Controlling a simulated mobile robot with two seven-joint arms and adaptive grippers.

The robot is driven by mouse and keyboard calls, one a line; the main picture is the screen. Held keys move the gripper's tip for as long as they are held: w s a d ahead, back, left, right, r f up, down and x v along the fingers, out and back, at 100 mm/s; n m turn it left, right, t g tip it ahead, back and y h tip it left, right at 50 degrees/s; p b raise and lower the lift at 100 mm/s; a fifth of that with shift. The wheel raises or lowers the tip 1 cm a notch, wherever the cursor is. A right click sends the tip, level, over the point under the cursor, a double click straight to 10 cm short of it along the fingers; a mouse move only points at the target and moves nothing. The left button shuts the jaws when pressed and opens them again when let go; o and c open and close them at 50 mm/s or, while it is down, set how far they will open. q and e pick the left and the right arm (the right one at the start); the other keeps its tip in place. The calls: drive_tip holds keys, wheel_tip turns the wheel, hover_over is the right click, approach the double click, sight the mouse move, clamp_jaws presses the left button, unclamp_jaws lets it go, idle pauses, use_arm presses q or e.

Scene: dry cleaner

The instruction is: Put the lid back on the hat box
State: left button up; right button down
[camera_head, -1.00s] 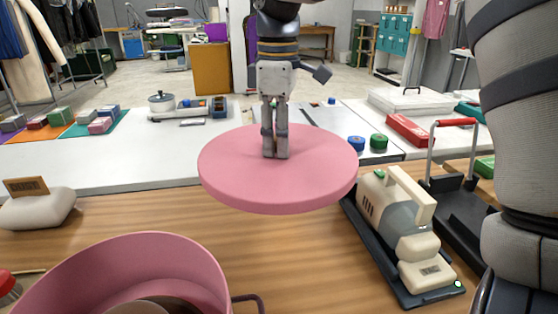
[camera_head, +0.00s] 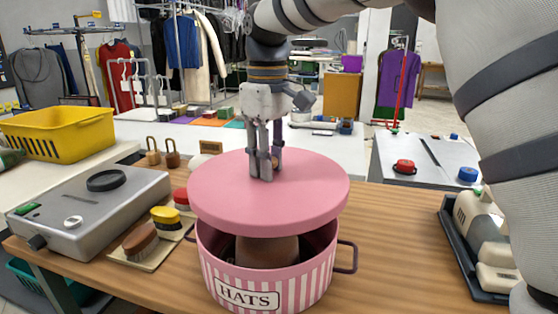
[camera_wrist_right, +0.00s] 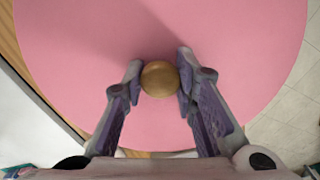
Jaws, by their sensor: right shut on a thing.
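The round pink lid (camera_head: 225,200) is level over the pink-and-white striped hat box (camera_head: 305,285). A dark gap shows between the lid's front edge and the box rim, so the lid is raised above the box. The box stands upright on the wooden counter, with "HATS" on its front and a dark handle on the right. A brown hat (camera_head: 265,250) shows partly inside. My right gripper (camera_head: 264,174) points down at the lid's middle, shut on its brass knob. The knob (camera_wrist_right: 160,78) sits between the fingers in the right wrist view. The lid hides most of the box opening. My left gripper is not in view.
Brushes (camera_head: 140,241) on a small board stand left of the box, close to it. A grey machine (camera_head: 90,210) and a yellow basket (camera_head: 60,133) are farther left. A cream appliance in a dark tray (camera_head: 460,265) is at right. Counter right of the box is clear.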

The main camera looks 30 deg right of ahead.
sight(267, 183)
drive_tip(key=shift+a, duration=0.3)
drive_tip(key=shift+w+f, duration=0.1)
drive_tip(key=shift+f, duration=0.2)
wheel_tip(267, 183, down, 4)
drive_tip(key=shift+d+f, duration=0.1)
drive_tip(key=shift+d, duration=0.05)
drive_tip(key=shift+f, duration=0.85)
drive_tip(key=shift+f, duration=0.2)
idle(1.1)
drive_tip(key=c, duration=0.7)
unclamp_jaws()
